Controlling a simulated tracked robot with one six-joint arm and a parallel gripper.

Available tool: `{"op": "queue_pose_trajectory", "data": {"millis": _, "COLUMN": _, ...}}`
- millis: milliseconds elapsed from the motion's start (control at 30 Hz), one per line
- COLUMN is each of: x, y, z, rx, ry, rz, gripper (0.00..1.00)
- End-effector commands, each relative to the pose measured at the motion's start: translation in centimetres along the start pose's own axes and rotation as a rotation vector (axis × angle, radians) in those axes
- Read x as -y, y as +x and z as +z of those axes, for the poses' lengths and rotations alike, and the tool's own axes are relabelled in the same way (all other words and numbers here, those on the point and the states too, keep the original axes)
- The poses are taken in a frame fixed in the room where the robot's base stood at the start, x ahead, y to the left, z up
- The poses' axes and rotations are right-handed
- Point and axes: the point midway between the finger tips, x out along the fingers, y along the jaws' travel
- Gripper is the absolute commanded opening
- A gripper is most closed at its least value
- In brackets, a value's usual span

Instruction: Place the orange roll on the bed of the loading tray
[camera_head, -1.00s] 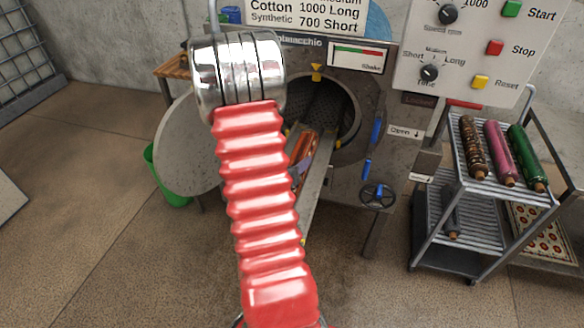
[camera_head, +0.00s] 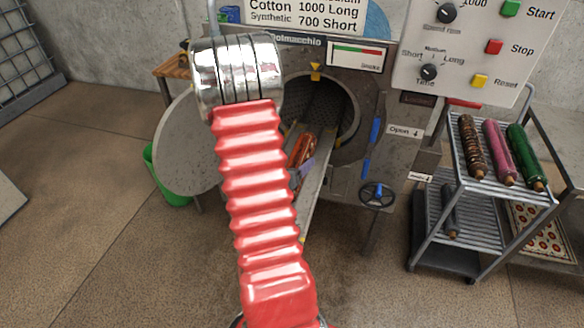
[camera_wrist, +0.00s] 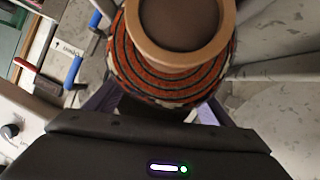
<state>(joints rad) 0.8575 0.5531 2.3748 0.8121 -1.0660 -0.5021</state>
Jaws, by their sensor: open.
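The orange roll (camera_head: 302,148) lies lengthwise at the drum mouth, over the grey loading tray (camera_head: 313,192). My arm hides part of both, and I cannot tell whether the roll rests fully on the tray bed. In the wrist view the patterned orange roll (camera_wrist: 165,80) is seen end-on, with a tan ring and dark core close to the camera. My gripper (camera_wrist: 155,104) is open, with a purple finger on either side of the roll. The fingertips are hidden behind the roll, so contact is unclear.
The machine's round door (camera_head: 186,150) stands open at the left, above a green bin (camera_head: 172,190). A handwheel (camera_head: 377,195) juts out right of the tray. A rack (camera_head: 455,190) at the right holds brown, pink and green rolls on top and a grey one below.

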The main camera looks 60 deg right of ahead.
Motion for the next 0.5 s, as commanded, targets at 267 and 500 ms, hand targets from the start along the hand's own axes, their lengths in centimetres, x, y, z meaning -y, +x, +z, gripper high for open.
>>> {"op": "queue_pose_trajectory", "data": {"millis": 267, "x": 0.1, "y": -0.8, "z": -0.2, "rx": -0.001, "ry": -0.001, "rz": -0.002, "gripper": 0.75}}
{"op": "queue_pose_trajectory", "data": {"millis": 500, "x": 0.1, "y": -4.0, "z": -0.2, "rx": -0.002, "ry": -0.001, "rz": -0.004, "gripper": 0.75}}
